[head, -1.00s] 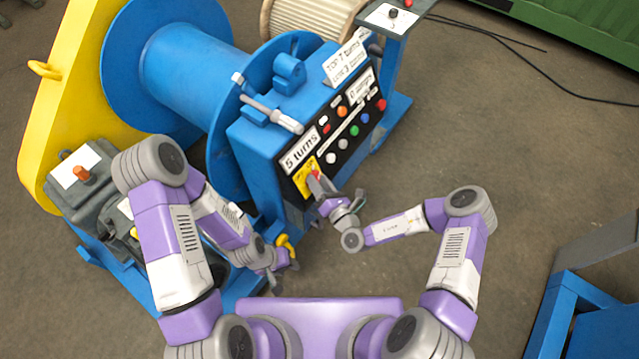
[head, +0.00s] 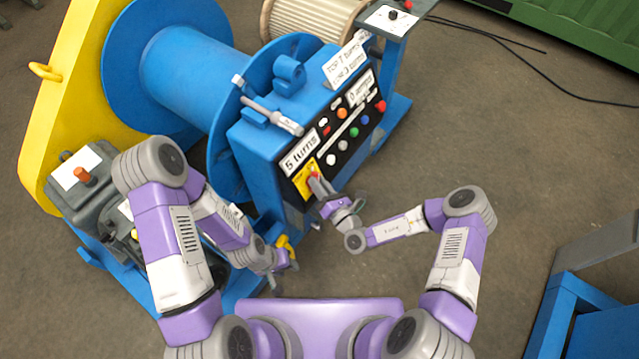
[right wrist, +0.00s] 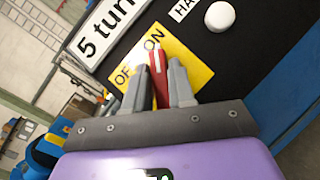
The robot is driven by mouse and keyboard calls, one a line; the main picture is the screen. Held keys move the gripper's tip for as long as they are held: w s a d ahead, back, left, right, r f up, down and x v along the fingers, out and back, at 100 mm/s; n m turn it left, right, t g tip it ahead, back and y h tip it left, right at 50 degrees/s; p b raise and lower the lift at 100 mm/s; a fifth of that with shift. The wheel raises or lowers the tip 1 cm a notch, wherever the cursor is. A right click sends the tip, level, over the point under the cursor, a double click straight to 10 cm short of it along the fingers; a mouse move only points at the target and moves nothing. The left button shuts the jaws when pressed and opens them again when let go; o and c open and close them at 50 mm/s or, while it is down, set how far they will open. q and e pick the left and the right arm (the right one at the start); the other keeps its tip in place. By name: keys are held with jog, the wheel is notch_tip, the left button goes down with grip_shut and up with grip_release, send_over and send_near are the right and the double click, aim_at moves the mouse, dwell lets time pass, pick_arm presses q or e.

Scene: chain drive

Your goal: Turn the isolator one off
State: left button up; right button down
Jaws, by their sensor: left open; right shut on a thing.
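The isolator is a red handle (right wrist: 159,80) on a yellow plate (right wrist: 190,62) marked OFF and ON, low on the black panel of the blue cabinet. In the right wrist view the handle's tip lies at the ON lettering, and the OFF lettering is partly covered by a finger. My right gripper (right wrist: 161,85) is shut on the red handle, one grey finger on each side. In the head view the yellow plate (head: 303,182) is partly hidden by my right gripper (head: 318,184). My left gripper (head: 283,278) is open and low, left of the cabinet's front, away from the panel.
The panel carries a "5 turns" label (head: 301,152) above the isolator and several coloured buttons, with a white one (head: 332,160) close by. A yellow hook-like part (head: 287,245) shows near my left gripper.

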jog(key=n+g+y+b, duration=0.1)
jog(key=n+g+y, duration=0.1)
jog(key=n, duration=0.5)
jog(key=n+g+y+b, duration=0.1)
jog(key=n+g+y, duration=0.2)
jog(key=n+g, duration=0.2)
jog(key=n+g+y, duration=0.2)
jog(key=n+g, duration=0.2)
jog(key=n, duration=0.7)
jog(key=shift+w+d+y+b, duration=0.2)
jog(key=shift+y+b, duration=0.1)
jog(key=shift+b, duration=0.1)
jog(key=shift+n+g, duration=0.3)
jog(key=shift+n, duration=0.2)
jog(key=c, duration=1)
grip_release()
jog(key=shift+c, duration=0.2)
jog(key=p+v, duration=0.1)
jog(key=v, duration=0.6)
jog(key=shift+d, duration=0.25)
